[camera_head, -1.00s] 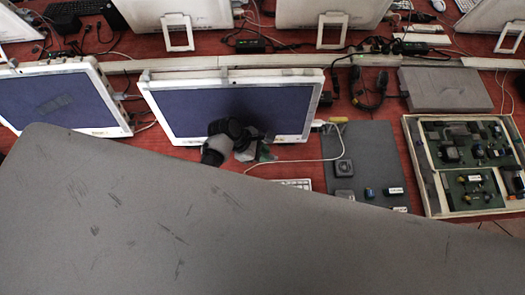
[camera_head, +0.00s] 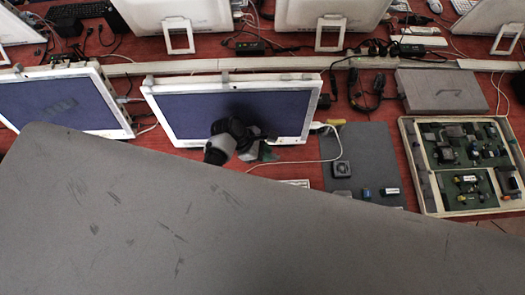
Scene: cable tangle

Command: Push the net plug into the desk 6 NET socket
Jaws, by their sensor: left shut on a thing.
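My left gripper (camera_head: 262,150) is in front of the lower right part of a white-framed monitor (camera_head: 315,85) with a blue screen. Its dark wrist hides part of the screen. The gripper is shut, and a white cable (camera_head: 325,158) runs from the monitor's right side in a loop to its fingertips. The net plug appears to be in the fingers, but it is too small and covered to make out. I cannot pick out the desk 6 NET socket or read its label. My right gripper is not in view.
A large grey panel (camera_head: 150,220) covers the lower part of the view. Right of the monitor lie a dark mat (camera_head: 370,150) with small parts, a tray of circuit boards (camera_head: 432,190) and a grey box (camera_head: 440,90). A pale rail (camera_head: 290,63) with cables runs behind.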

